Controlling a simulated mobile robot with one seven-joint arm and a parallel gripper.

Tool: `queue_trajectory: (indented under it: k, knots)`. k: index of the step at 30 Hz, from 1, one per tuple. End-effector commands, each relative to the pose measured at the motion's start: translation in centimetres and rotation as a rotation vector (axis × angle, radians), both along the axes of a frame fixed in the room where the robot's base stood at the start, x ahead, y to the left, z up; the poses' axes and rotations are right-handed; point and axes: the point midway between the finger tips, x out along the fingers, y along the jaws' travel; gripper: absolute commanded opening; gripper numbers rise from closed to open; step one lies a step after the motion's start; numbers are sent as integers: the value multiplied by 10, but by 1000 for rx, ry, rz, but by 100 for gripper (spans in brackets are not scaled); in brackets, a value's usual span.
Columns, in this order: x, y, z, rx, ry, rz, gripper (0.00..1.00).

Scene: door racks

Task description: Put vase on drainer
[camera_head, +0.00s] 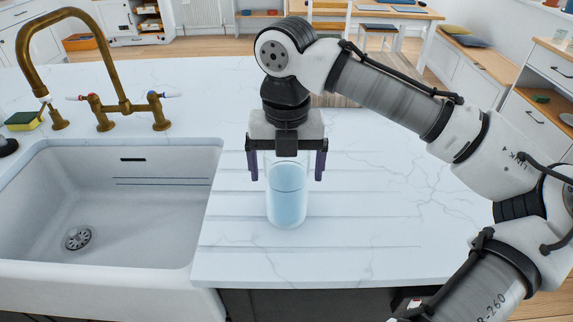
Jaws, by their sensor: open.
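A clear, pale blue glass vase (287,202) stands upright on the grooved drainer part of the white marble counter (237,235), right of the sink. My gripper (286,172) is directly above the vase in the picture, pointing down. Its two dark fingers are spread wide, one on each side of the vase's upper part. A gap shows between the fingers and the glass. The gripper's body hides part of the vase's rim.
A white sink (150,215) lies to the left, with a brass tap (110,75) behind it. A yellow and green sponge (24,120) sits behind the sink at far left. The counter right of the vase (390,210) is clear.

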Motion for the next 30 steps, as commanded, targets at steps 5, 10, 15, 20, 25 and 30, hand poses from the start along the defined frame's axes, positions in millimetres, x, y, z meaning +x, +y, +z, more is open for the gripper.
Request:
queue_trajectory:
  k: [5, 10, 15, 20, 25, 30]
  knots:
    - [0, 1, 8, 1, -1, 0, 91]
    - [1, 1, 40, 4, -2, 1, 91]
    - [0, 0, 81, 0, -2, -2, 91]
    - [0, 0, 107, -2, -2, -3, 91]
    - [0, 0, 121, -1, 0, -1, 91]
    - [0, 0, 123, 1, 1, 0, 91]
